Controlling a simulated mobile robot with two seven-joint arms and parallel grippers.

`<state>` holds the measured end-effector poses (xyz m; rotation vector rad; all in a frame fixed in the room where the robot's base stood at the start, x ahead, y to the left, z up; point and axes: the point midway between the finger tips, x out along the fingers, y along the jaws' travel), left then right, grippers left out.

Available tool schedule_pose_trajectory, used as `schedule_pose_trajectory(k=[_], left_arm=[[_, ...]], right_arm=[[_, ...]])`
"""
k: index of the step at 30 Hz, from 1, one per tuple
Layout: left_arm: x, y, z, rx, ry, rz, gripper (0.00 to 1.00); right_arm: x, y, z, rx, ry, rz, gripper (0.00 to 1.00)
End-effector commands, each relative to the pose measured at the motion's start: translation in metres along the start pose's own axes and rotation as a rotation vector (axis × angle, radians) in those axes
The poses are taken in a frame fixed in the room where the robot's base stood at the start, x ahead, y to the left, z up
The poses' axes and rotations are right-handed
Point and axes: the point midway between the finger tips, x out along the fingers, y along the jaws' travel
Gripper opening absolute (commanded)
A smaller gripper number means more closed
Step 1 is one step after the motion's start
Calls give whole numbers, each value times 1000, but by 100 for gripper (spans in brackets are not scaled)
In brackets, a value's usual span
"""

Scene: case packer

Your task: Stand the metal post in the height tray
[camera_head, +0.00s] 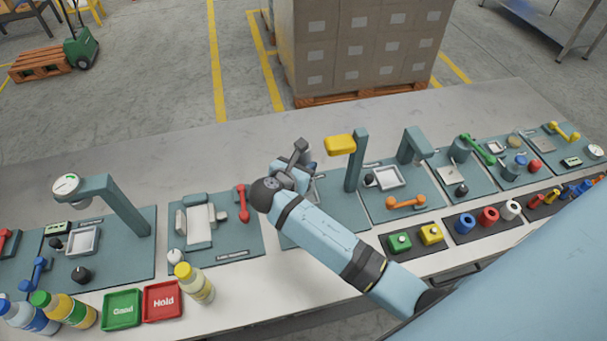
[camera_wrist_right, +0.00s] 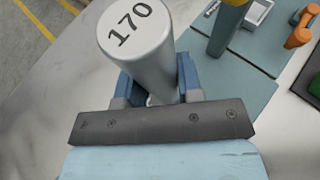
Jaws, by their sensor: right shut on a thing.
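The metal post (camera_wrist_right: 138,62), a silver cylinder marked 170 on its end face, is between the blue fingers of my right gripper (camera_wrist_right: 156,84) in the right wrist view. The gripper is shut on it. In the head view my right gripper (camera_head: 303,166) is above the back of a teal station mat (camera_head: 330,222), left of a teal column with a yellow head (camera_head: 340,144). A tray edge (camera_head: 314,192) shows beside my arm on that mat; my arm hides most of it. I cannot tell whether this is the height tray. My left gripper is not in view.
The teal column (camera_head: 354,165) stands close to the right of the gripper. Right of it is a station with a grey tray (camera_head: 388,177) and an orange handle (camera_head: 406,202). A red handle (camera_head: 243,203) is to the left. The counter's back strip (camera_head: 200,150) is clear.

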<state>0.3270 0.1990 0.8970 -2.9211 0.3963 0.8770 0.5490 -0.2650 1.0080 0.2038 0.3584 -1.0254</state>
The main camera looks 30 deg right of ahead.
Motion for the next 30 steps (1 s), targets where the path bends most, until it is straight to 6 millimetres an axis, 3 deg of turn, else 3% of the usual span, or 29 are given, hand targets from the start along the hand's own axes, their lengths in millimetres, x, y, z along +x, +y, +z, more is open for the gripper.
schedule_pose_trajectory(k=[9,20,21,24,30], left_arm=[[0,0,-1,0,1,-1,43],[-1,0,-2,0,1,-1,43],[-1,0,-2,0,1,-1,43],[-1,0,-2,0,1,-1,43],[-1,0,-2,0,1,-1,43]], right_arm=[[14,0,-33,-2,0,0,0],[15,0,-36,0,0,1,0],[16,0,-38,0,1,1,36],[16,0,-38,0,0,1,59],[16,0,-38,0,0,1,59]])
